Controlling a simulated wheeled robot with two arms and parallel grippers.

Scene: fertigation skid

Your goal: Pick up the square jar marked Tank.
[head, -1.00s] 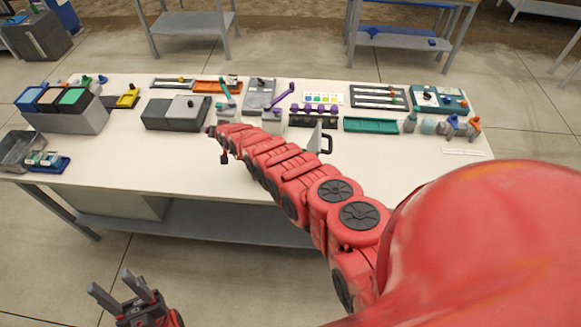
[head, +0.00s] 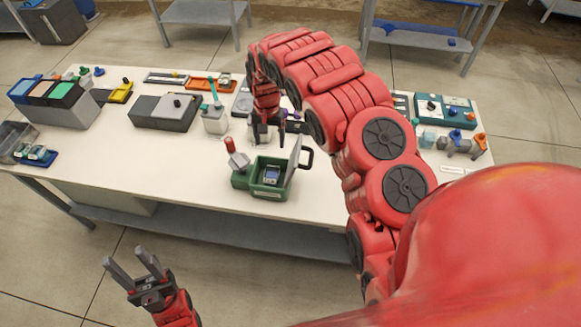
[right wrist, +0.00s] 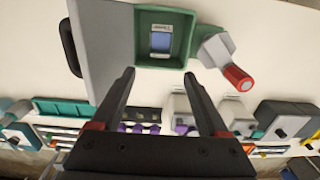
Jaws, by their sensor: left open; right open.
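A small square jar with a blue face and a pale label (head: 271,175) sits inside an open green box (head: 241,181); the jar also shows in the right wrist view (right wrist: 160,41). Its label is too small to read surely. My right gripper (head: 262,138) is open and empty above the table, behind the green box in the head view. In the right wrist view its fingers (right wrist: 158,75) point toward the box, apart from the jar. My left gripper (head: 133,263) is open and empty, off the table's front edge.
The box's grey lid (head: 293,160) with a black handle stands open on its right. A red-tipped grey lever (head: 231,146) rises at its left. A blue tray (head: 37,155) holds small jars at far left. The white table (head: 150,165) is clear left of the box.

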